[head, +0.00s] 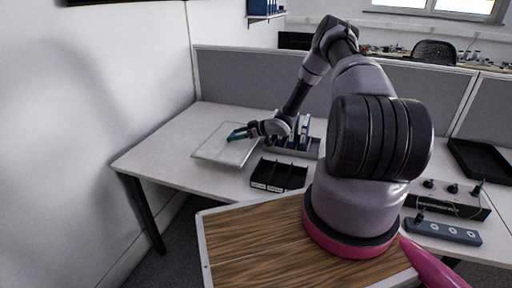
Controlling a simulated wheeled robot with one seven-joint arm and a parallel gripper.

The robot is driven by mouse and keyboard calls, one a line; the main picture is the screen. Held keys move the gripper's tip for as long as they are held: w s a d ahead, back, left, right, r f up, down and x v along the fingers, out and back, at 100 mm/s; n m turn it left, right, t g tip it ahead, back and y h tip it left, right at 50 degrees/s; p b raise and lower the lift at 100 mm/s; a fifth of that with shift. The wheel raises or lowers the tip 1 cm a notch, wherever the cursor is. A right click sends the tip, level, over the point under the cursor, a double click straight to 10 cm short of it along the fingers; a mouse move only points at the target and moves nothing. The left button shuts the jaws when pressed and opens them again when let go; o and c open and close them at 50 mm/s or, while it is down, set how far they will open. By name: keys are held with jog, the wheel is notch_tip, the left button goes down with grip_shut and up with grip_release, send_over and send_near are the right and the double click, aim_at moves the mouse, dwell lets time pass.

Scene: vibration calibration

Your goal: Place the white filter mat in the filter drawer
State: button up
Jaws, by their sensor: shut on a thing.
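A flat, pale, square tray-like piece (213,151) lies on the left part of the desk. It looks like the filter drawer, but I cannot clearly tell its rim from a mat inside it. My gripper (238,133), with teal fingers, is over the far right part of this piece, low and close to its surface. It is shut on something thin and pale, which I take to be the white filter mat. The mat's outline blends with the pale surface below, so I cannot tell whether it is inside the drawer or above it.
A black compartment tray (279,175) stands at the desk's front edge. A grey holder with blue upright items (305,139) is behind it, close to my wrist. A control box (447,199), a grey strip with knobs (442,231) and a black tray (483,160) are at right. Grey partitions (240,75) back the desk.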

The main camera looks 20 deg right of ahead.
aim_at(237, 145)
jog(key=shift+f, duration=2.9)
jog(key=shift+f, duration=0.1)
jog(key=o, duration=1.3)
